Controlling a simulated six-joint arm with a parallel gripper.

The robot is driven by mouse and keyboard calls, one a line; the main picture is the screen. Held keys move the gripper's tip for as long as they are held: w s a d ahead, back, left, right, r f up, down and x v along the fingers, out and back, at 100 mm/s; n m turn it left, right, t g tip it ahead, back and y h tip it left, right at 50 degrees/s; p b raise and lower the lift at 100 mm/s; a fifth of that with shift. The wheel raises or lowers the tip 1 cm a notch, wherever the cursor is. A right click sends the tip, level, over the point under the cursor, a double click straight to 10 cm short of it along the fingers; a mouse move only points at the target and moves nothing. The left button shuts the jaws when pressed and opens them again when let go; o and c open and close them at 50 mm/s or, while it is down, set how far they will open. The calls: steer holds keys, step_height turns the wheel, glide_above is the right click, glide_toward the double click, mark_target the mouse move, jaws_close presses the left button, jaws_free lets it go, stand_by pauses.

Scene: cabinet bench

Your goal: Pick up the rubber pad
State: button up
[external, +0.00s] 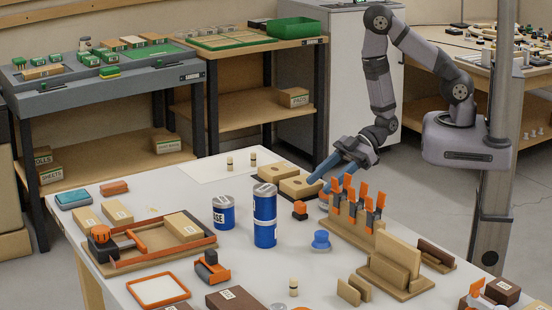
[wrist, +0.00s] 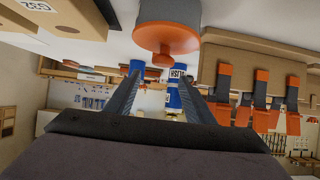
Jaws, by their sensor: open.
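I cannot tell for sure which thing is the rubber pad. Two small flat pieces lie at the far left of the white table in the external view: a teal block (external: 73,198) and a reddish-orange block (external: 114,187). My gripper (external: 315,179) is at the back of the table, tilted down and left, beside a tan block with a hole (external: 298,187). It is well to the right of both flat pieces. In the wrist view my gripper (wrist: 160,82) is open, its two fingers apart with nothing held between them.
Blue cans (external: 265,215) stand mid-table. A wooden rack with orange clips (external: 350,228) is close to the gripper's right. An orange-framed wooden tray (external: 148,246) is at left. In the wrist view an orange disc-ended object (wrist: 165,38) is close above the fingers.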

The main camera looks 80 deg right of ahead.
mark_target(301, 203)
steer(key=shift+f+p+x, duration=0.25)
steer(key=shift+p+x, duration=0.95)
steer(key=shift+x, duration=2.45)
steer(key=shift+d, duration=0.15)
steer(key=c, duration=1.1)
